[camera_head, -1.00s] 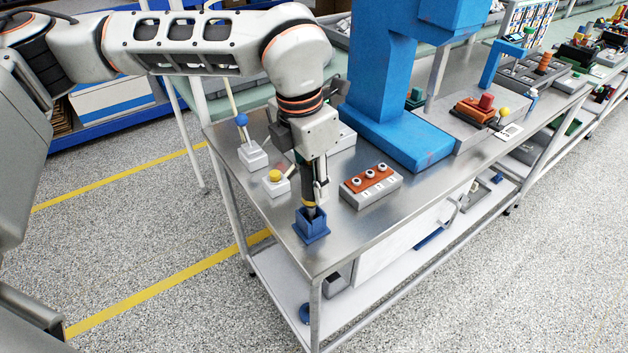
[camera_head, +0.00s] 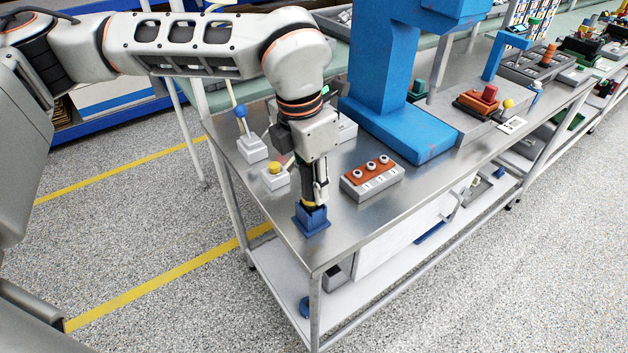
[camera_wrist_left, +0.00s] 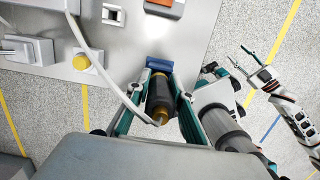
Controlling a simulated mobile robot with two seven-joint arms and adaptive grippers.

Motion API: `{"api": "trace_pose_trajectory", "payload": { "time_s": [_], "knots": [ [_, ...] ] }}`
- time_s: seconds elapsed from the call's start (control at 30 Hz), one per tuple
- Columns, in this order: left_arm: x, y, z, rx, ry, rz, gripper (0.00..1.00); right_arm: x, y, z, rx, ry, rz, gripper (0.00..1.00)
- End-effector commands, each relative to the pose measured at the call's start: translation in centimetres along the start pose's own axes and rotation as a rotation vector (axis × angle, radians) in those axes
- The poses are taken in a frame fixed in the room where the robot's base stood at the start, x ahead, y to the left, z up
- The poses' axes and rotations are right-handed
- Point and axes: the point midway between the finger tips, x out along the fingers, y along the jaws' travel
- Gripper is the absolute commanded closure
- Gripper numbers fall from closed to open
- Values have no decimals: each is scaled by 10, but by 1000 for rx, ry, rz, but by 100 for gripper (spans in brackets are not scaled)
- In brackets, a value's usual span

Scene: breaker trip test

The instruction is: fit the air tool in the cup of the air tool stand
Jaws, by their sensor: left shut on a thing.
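The air tool (camera_wrist_left: 158,92), dark with an orange-brown end, is held between the fingers of my left gripper (camera_wrist_left: 150,108). In the head view my left gripper (camera_head: 316,196) is shut on it directly above the blue air tool stand (camera_head: 311,220). The tool stands about upright, with its lower end down in the stand's cup and hidden; a yellow band shows just above the rim. The stand also shows in the left wrist view (camera_wrist_left: 158,63), beyond the tool. My right gripper (camera_wrist_left: 250,62) shows there with fingers apart and empty, over the floor.
The stand sits near the corner of the metal table (camera_head: 345,228). A grey box with an orange top (camera_head: 371,178) is to its right. A yellow-button box (camera_head: 275,176) and a blue-knob lever box (camera_head: 251,148) are behind it. A big blue frame (camera_head: 385,100) stands farther back.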

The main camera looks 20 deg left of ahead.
Motion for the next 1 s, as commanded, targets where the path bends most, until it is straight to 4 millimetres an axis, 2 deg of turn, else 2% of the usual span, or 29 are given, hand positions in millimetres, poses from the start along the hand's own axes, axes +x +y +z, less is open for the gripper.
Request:
{"api": "trace_pose_trajectory", "payload": {
  "time_s": [0.03,0.1,0.4,0.53,0.67,1.0],
  "knots": [
    [0,0,0,0,-1,0,73,0,0,1,0,-1,0,60],
    [0,0,0,0,-1,0,59,0,0,0,0,-1,0,60],
    [0,0,0,0,1,0,59,0,1,2,-3,-3,0,60],
    [-6,0,0,1,-2,1,59,0,1,2,-4,-3,0,60],
    [-24,0,1,0,-4,2,59,0,1,1,-2,-2,0,60],
    [-92,0,1,-1,-4,2,59,0,0,1,-1,-1,0,60]
  ]
}}
